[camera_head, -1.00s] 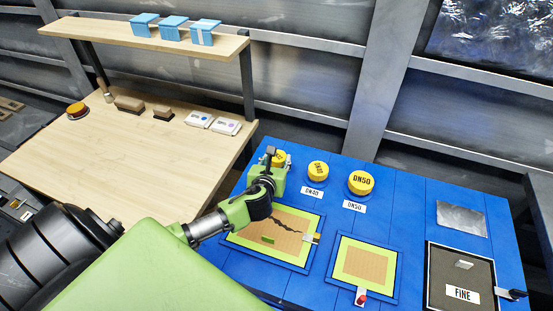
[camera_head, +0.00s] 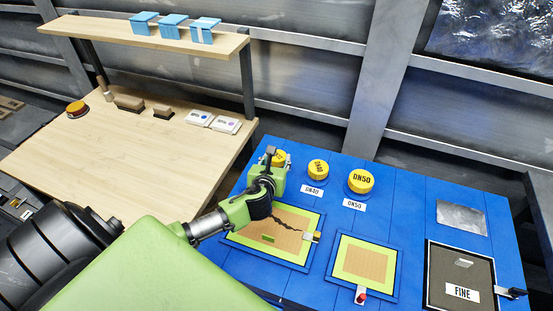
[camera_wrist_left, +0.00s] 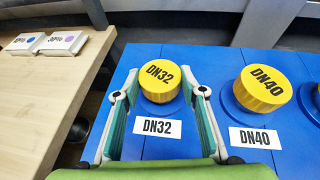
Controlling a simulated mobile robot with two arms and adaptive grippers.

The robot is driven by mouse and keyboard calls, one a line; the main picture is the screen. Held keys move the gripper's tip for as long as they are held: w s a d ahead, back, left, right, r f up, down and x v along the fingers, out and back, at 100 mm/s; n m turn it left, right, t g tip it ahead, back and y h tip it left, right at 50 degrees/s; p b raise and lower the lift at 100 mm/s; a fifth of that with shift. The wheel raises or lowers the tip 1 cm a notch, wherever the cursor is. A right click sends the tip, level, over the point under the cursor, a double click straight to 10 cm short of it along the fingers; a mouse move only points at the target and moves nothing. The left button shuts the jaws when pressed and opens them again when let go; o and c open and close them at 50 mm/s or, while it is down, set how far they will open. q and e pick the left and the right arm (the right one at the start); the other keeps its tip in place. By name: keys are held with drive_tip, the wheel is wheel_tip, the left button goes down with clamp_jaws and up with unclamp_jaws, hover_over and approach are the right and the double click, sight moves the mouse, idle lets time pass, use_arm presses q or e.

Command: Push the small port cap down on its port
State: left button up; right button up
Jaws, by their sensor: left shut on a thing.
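The small yellow cap marked DN32 (camera_wrist_left: 159,80) sits at its place on the blue board, behind the DN32 label (camera_wrist_left: 158,127). It looks upright; how deep it sits on its port is hidden. My left gripper (camera_wrist_left: 159,84) is shut on this cap, one finger on each side. In the head view the left gripper (camera_head: 270,170) partly hides the small cap (camera_head: 279,157). The yellow DN40 cap (camera_head: 318,169) and larger DN50 cap (camera_head: 361,181) stand to its right. My right gripper is not in view.
The blue board (camera_head: 410,205) also holds a cracked panel (camera_head: 255,235), a smaller framed panel (camera_head: 368,263) and a dark FINE panel (camera_head: 450,270). A wooden table (camera_head: 130,165) with a shelf (camera_head: 100,33) stands at the left, with small boxes (camera_head: 226,125) on it.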

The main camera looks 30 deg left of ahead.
use_arm(q)
drive_tip(key=shift+f, duration=0.15)
drive_tip(key=o, duration=0.8)
drive_tip(key=v, duration=1.2)
drive_tip(key=shift+d, duration=0.1)
